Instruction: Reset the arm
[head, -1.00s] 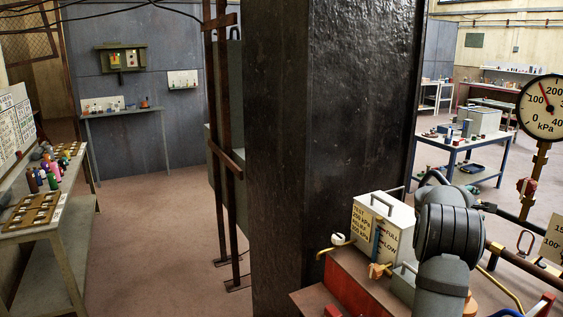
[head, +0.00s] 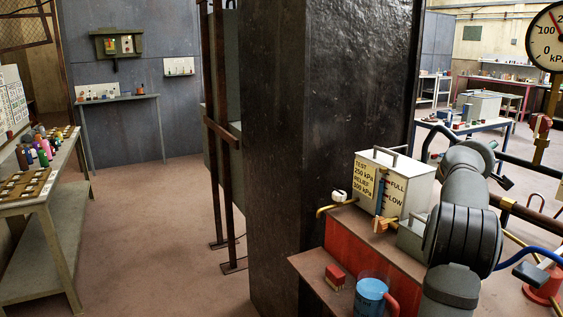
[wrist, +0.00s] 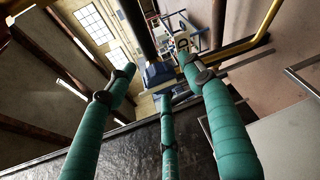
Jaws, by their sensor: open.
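My gripper (wrist: 160,76) shows in the wrist view with its teal wrapped fingers spread apart. It is open and nothing is held between the fingers. Beyond the fingertips are a blue boxy object (wrist: 158,72) and a yellow pipe (wrist: 250,45), with air between them and the fingers. In the head view my grey arm rises at the right, beside the white test box (head: 394,183). My gripper cannot be made out clearly there.
A dark pillar (head: 340,130) stands left of my arm. A pressure gauge (head: 546,38) is at the far right. The floor at left (head: 150,240) is clear.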

